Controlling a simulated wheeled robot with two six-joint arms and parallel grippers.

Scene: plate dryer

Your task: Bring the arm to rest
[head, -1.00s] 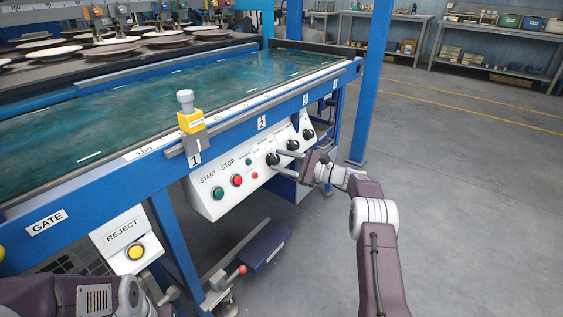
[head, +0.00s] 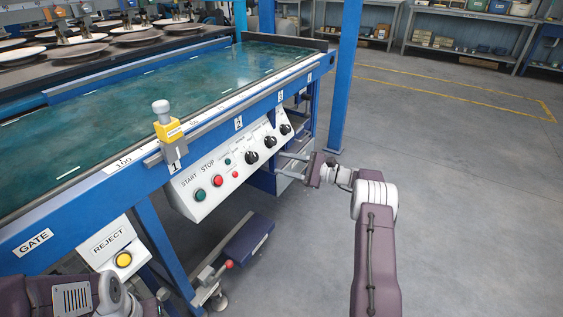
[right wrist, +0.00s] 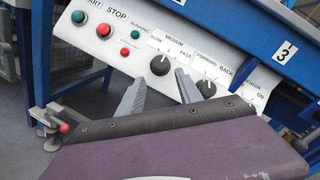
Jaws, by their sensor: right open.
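My right gripper (head: 282,164) is open and empty. In the head view its two fingers point left, just right of and below the knobs of the white control panel (head: 190,208). The right wrist view shows both fingers (right wrist: 160,78) spread apart, with the panel behind them; I see no contact. The panel carries a green START button (head: 200,195), a red STOP button (head: 218,181) and black knobs (head: 252,158). One knob (right wrist: 160,65) shows between the fingertips in the wrist view. My left arm (head: 75,298) is at the bottom left; its jaws cannot be made out.
The blue conveyor frame (head: 75,205) with its green belt (head: 150,90) runs along the left. A blue post (head: 345,75) stands beyond my right gripper. The floor (head: 470,200) at right is clear.

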